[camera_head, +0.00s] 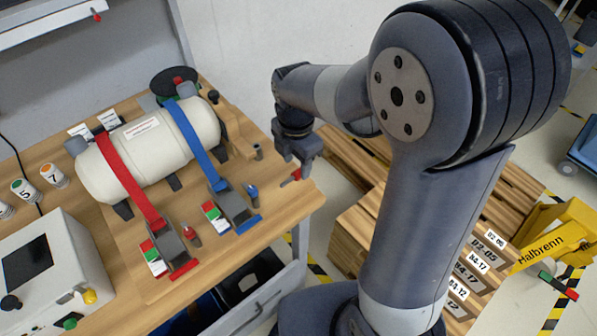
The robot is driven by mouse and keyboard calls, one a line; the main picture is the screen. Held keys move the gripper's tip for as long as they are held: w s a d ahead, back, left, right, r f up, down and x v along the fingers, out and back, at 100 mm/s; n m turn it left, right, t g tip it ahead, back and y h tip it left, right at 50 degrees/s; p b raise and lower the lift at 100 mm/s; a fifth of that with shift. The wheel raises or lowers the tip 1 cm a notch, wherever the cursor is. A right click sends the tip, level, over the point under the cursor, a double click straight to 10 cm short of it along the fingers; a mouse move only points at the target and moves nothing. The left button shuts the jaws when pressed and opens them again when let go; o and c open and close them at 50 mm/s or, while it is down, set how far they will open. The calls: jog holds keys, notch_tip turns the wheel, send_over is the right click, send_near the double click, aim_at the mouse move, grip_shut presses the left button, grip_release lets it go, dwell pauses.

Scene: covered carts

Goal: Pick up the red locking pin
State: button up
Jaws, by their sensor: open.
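My gripper (298,160) points down at the table's right end, open. A small red piece (291,177) with a paler part lies on the wood just below the jaws. I cannot tell whether they touch it. A red pin-like piece (191,233) with a grey part stands beside the red strap's ratchet buckle, well to the left of my gripper. I cannot tell for certain which of the two red pieces is the locking pin. A similar blue piece (252,191) stands near the blue strap's buckle.
A white cylinder (150,150) is strapped to the wooden table (130,284) by red (128,172) and blue (196,145) straps. A control box (50,280) stands at the lower left. Wooden pallets (352,232) stand right of the table. The table's right corner is mostly bare.

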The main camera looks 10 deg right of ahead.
aim_at(297, 173)
notch_tip(297, 173, down, 4)
jog(key=shift+r, duration=0.2)
grip_shut()
dwell(0.4)
